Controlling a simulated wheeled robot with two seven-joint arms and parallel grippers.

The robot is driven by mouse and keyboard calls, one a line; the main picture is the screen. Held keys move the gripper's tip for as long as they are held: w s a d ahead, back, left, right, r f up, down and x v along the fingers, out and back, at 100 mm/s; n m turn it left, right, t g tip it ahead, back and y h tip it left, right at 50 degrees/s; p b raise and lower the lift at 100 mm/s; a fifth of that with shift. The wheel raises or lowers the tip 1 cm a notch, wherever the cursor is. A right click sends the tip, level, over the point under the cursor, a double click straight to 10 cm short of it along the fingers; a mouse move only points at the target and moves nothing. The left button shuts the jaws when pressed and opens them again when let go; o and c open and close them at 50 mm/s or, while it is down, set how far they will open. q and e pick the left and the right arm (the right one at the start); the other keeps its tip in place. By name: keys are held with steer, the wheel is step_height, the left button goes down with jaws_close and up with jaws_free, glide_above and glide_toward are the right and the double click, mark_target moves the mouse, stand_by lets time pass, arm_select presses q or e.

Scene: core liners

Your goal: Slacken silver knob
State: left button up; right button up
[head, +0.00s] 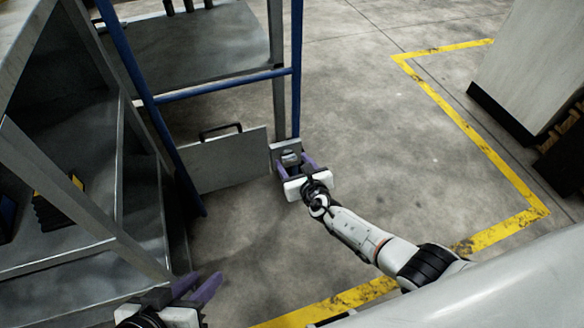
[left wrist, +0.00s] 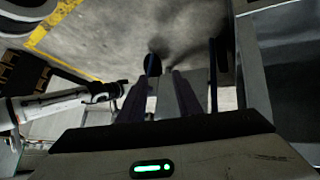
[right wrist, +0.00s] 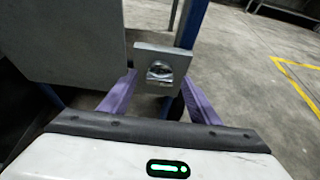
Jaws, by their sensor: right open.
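The silver knob (head: 290,157) sits on a small square grey plate on the blue-framed rack. The right wrist view shows the knob (right wrist: 160,72) straight ahead between the fingertips. My right gripper (head: 296,165) is open, with one purple finger on each side of the knob. I cannot tell whether the fingers touch it. My left gripper (head: 208,276) is open and empty, low beside the grey shelving, away from the knob. It also shows in the left wrist view (left wrist: 164,76), with a gap between its fingers.
A grey panel with a black handle (head: 222,160) stands left of the knob. The blue frame (head: 225,84) rises beside it. Grey shelving (head: 75,215) fills the left. The concrete floor (head: 370,130) to the right is clear up to a yellow line (head: 470,130).

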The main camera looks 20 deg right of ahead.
arm_select(q)
steer(key=shift+w+d+r, duration=0.1)
steer(key=shift+d+r, duration=0.2)
steer(key=shift+r, duration=0.05)
arm_select(e)
steer(key=shift+w+f, duration=0.15)
steer(key=shift+w, duration=0.4)
steer(key=c, duration=1.1)
steer(key=shift+o, duration=0.2)
steer(key=shift+a, duration=0.1)
